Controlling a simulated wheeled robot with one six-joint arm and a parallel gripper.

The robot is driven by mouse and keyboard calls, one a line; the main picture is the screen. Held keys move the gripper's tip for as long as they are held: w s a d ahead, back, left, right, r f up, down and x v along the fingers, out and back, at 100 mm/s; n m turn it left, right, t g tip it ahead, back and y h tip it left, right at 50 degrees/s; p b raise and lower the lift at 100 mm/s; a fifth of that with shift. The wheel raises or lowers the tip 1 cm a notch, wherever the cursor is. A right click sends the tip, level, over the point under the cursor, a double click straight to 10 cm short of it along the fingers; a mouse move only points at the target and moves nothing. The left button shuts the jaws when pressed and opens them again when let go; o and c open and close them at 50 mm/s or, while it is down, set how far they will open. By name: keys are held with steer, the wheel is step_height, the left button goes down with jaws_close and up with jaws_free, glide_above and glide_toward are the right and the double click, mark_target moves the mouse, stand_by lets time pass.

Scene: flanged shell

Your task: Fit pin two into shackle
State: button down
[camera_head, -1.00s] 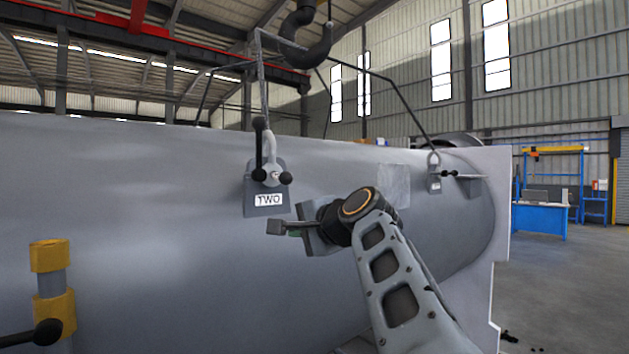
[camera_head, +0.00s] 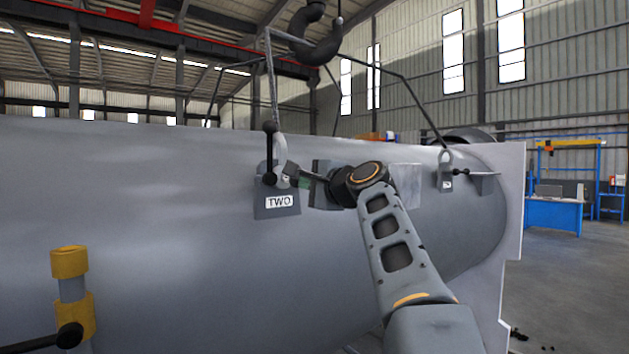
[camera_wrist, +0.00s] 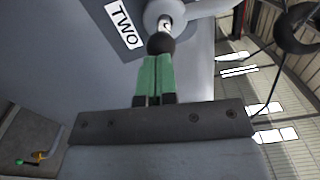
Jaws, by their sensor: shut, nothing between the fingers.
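The plate labelled TWO (camera_head: 278,204) stands on the big grey shell, with a pale shackle (camera_head: 280,148) at its top. Pin two (camera_head: 270,178) lies across the shackle at the plate, with a dark upright handle at its left end. In the wrist view a black ball end (camera_wrist: 161,43) of the pin shows, with a short bright length of shaft between it and the shackle (camera_wrist: 183,8). My gripper (camera_head: 300,178) is right of the pin. Its green fingers (camera_wrist: 154,68) are shut and empty, their tips at the ball; whether they touch it I cannot tell.
A sling rod (camera_head: 272,85) rises from the shackle to a crane hook (camera_head: 318,48). Another shackle and pin (camera_head: 447,172) stand at the shell's right end. A yellow-collared post (camera_head: 72,290) with a black-knobbed handle stands at lower left. A blue workbench (camera_head: 553,212) is far right.

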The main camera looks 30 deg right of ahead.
steer(key=shift+w+a+p, duration=0.2)
steer(key=shift+w+p, duration=0.15)
steer(key=shift+w, duration=0.6)
steer(key=shift+w+a+p, duration=0.2)
steer(key=shift+w+p, duration=0.15)
steer(key=shift+w, duration=0.6)
stand_by(0.5)
steer(key=shift+s, duration=0.1)
steer(key=s+d+b, duration=0.3)
steer(key=s+b, duration=0.3)
steer(key=s, duration=0.9)
steer(key=shift+s, duration=0.4)
